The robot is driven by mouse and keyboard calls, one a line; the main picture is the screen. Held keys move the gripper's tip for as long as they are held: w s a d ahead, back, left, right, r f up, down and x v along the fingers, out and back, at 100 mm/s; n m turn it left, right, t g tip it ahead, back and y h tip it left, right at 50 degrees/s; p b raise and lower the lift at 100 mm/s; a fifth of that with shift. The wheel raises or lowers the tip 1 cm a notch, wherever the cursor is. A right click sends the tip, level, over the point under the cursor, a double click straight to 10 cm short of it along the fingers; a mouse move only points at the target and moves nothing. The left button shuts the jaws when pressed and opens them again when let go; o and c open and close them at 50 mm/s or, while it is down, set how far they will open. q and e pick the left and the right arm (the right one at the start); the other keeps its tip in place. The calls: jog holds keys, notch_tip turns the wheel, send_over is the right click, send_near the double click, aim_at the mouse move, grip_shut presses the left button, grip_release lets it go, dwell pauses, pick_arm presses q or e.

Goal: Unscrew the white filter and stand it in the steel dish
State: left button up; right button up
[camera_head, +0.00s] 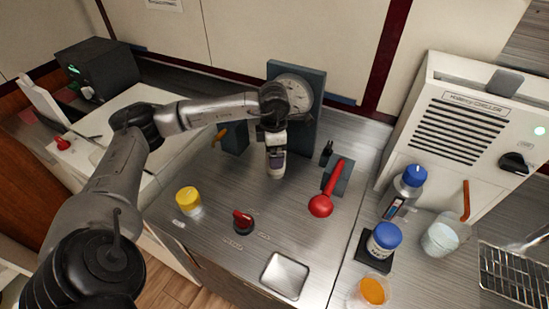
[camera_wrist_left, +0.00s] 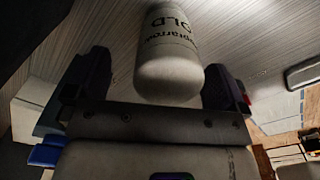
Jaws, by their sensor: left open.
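The white filter (camera_head: 277,168) is a pale cylinder with rounded end, below the gauge on a dark upright block. It also shows in the left wrist view (camera_wrist_left: 168,65), with dark lettering on its side. My left gripper (camera_head: 275,142) is open, its fingers on either side of the filter in the wrist view (camera_wrist_left: 160,85). I cannot tell whether they touch it. The filter's upper end is hidden by my gripper in the head view. The square steel dish (camera_head: 285,276) lies empty at the counter's front edge. My right gripper is not in view.
Blue-capped containers (camera_head: 384,239) and a beaker (camera_head: 440,236) stand further right. Bare counter lies between filter and dish.

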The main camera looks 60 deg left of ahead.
pick_arm(q)
jog(key=shift+m, duration=0.8)
jog(key=m, duration=0.2)
jog(key=shift+d+f+m+b, duration=0.1)
jog(key=shift+d+m+b, duration=0.2)
jog(key=shift+m, duration=0.1)
jog(key=m, duration=0.2)
jog(key=shift+m, duration=0.3)
jog(key=m, duration=0.3)
jog(key=shift+d+m+b, duration=0.1)
jog(key=shift+m+b, duration=0.3)
jog(key=shift+m, duration=1.1)
jog(key=shift+c, duration=0.4)
